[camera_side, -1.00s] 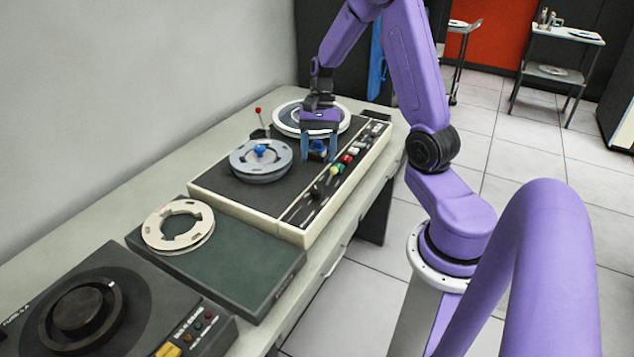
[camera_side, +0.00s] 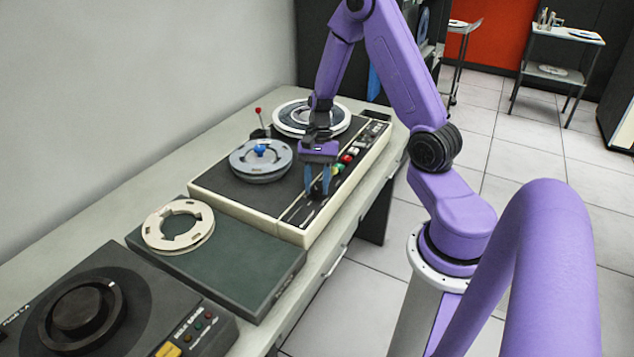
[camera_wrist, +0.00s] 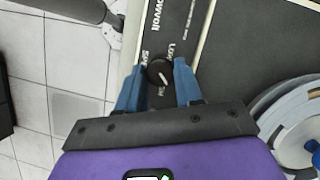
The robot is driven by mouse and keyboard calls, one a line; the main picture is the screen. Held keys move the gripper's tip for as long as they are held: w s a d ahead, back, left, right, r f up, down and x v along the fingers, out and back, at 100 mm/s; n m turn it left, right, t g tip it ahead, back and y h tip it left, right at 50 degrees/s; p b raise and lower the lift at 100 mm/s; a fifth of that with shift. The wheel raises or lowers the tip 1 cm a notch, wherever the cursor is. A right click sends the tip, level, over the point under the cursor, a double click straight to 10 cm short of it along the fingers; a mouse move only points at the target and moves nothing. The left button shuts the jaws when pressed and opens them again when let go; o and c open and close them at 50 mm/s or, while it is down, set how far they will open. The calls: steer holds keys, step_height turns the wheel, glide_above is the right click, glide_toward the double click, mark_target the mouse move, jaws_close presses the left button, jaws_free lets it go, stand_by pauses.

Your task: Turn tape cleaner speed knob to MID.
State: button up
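The tape cleaner (camera_side: 215,196) is a cream-edged dark deck on the bench. Its speed knob (camera_wrist: 158,70) is small, round and black, with a white pointer line aimed to the lower right in the wrist view. Printed lettering stands beside it, "Low" legible and the rest partly covered by my fingers. My gripper (camera_side: 317,192) is down at the panel's near end. In the wrist view its blue fingers (camera_wrist: 159,76) flank the knob on both sides and appear closed against it. In the side view the knob is mostly hidden between the fingers.
A grey reel (camera_side: 250,168) with a blue hub sits left of my gripper. Coloured buttons (camera_side: 346,158) line the panel behind it. A red-tipped lever (camera_side: 258,112) stands at the back. A cream reel (camera_side: 165,234) lies on a dark green box (camera_side: 240,278).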

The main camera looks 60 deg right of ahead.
steer(key=c, duration=0.3)
steer(key=shift+n, duration=0.3)
steer(key=n, duration=0.2)
steer(key=n+g+h, duration=0.1)
steer(key=n, duration=0.1)
steer(key=shift+w+a+g, duration=0.1)
steer(key=shift+w+g, duration=0.05)
steer(key=shift+g, duration=0.15)
steer(key=shift+n+g+h, duration=0.5)
steer(key=shift+n+h, duration=0.1)
steer(key=shift+n, duration=1.5)
steer(key=shift+w+a, duration=0.1)
steer(key=o, duration=1)
